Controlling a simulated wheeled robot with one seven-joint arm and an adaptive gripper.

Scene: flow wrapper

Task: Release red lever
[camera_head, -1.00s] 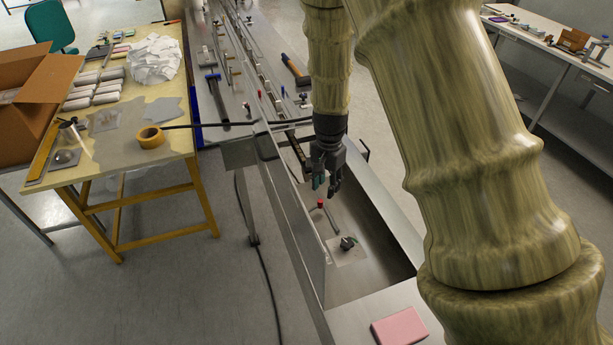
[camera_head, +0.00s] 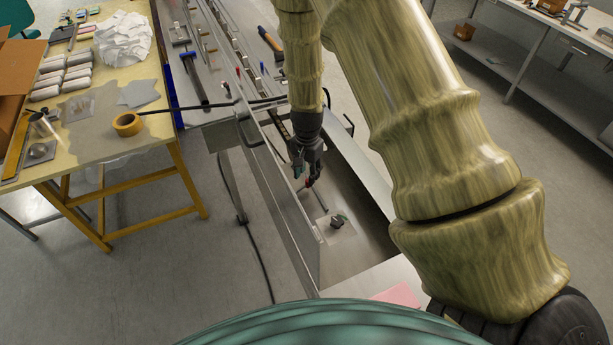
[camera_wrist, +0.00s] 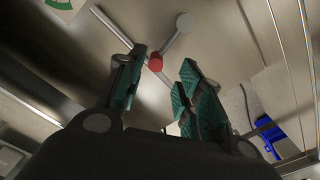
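The red lever has a red knob (camera_wrist: 155,62) on a thin grey rod, seen in the wrist view just ahead of my fingertips and roughly between their lines. In the head view the lever's grey rod (camera_head: 320,197) shows in the steel trough of the machine, with its red end close to my fingers. My gripper (camera_wrist: 162,68) is open, its green-padded fingers apart on either side of the knob's line. It also shows in the head view (camera_head: 305,174), pointing down into the trough. Whether a finger touches the knob I cannot tell.
A dark knob on a pale plate (camera_head: 337,223) sits below the lever in the trough. Steel walls (camera_head: 295,215) flank the trough. A pink block (camera_head: 400,294) lies on the machine's near end. A yellow table (camera_head: 95,145) with tape and wrapped packs stands left.

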